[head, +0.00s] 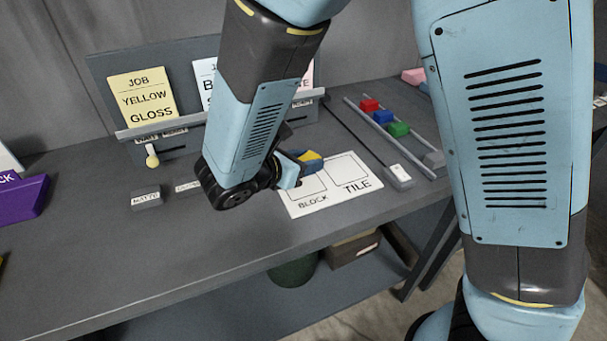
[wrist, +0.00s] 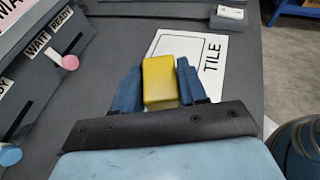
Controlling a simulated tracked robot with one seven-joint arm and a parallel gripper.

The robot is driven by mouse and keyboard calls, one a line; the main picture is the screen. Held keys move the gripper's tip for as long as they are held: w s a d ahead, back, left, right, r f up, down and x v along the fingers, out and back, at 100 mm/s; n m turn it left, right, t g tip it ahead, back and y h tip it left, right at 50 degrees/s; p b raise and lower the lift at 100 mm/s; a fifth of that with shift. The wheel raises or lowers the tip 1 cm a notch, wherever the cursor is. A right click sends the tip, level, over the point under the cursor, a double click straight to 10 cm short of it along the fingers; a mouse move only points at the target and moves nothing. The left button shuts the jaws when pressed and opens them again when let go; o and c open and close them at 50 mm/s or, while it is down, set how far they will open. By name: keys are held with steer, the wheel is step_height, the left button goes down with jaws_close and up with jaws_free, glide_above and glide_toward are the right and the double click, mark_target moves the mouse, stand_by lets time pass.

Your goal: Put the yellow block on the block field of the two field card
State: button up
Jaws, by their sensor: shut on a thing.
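My gripper (wrist: 160,88) is shut on the yellow block (wrist: 159,80), with one blue finger on each side of it. In the head view the yellow block (head: 309,157) shows only in part at my gripper (head: 300,165), over the far left part of the white two field card (head: 316,205). The card has two outlined squares, labelled BLOCK and TILE. The card also shows in the wrist view (wrist: 212,84), with TILE readable and the block covering part of it. I cannot tell whether the block touches the card.
A yellow job card (head: 142,99) stands on the back board. A grey label block (head: 146,199) and a purple block (head: 22,196) are at the left.

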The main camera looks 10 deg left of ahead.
steer(key=shift+w+a+f, duration=0.3)
steer(key=shift+a+f, duration=0.05)
steer(key=shift+f, duration=0.25)
steer(key=shift+w+a+f, duration=0.3)
steer(key=shift+a+f, duration=0.05)
steer(key=shift+f, duration=1.75)
steer(key=o, duration=1)
steer(key=shift+o, duration=0.2)
steer(key=v, duration=1.2)
steer(key=shift+a, duration=0.1)
